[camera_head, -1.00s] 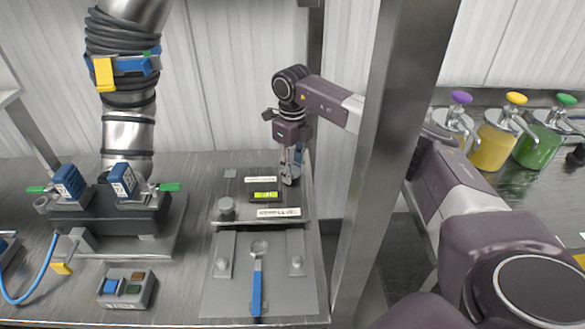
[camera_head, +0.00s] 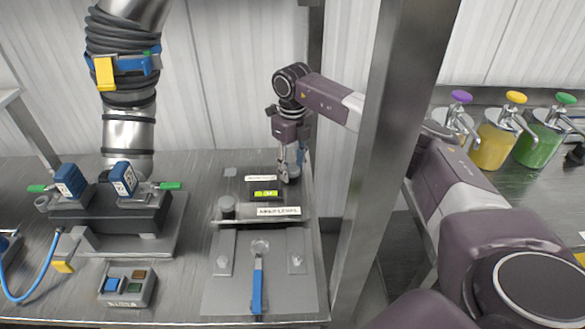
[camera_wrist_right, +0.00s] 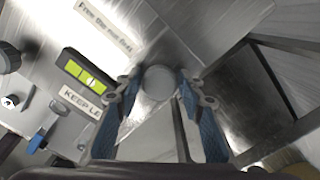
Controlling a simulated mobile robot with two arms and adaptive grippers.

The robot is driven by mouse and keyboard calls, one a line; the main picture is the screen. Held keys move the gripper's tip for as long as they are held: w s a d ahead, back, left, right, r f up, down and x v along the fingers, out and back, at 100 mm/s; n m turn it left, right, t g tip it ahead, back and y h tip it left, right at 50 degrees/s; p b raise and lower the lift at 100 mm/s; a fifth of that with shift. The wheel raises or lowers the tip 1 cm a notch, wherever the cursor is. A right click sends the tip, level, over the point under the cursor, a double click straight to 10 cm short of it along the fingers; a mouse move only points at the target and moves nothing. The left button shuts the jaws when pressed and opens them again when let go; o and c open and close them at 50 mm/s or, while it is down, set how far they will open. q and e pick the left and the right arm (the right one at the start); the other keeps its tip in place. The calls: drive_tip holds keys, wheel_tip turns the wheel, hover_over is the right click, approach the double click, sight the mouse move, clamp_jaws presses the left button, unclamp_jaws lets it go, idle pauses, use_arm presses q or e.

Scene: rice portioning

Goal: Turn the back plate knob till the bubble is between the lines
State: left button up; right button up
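The back plate knob (camera_wrist_right: 159,82) is a round grey knob on the metal plate. It sits between the fingertips of my right gripper (camera_wrist_right: 160,76), which close in on both its sides; in the head view the gripper (camera_head: 290,168) hides much of the knob. The yellow-green level vial (camera_wrist_right: 86,77) lies left of the knob in the wrist view. A pale bubble shows near its middle, but its exact place between the dark lines is hard to tell. The vial also shows in the head view (camera_head: 265,193). My left gripper is out of view.
A second grey knob (camera_head: 227,207) stands at the plate's left. A metal post (camera_head: 385,150) stands close right of the plate.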

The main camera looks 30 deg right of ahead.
sight(293, 168)
drive_tip(key=shift+o, duration=1)
wheel_tip(293, 168, up, 12)
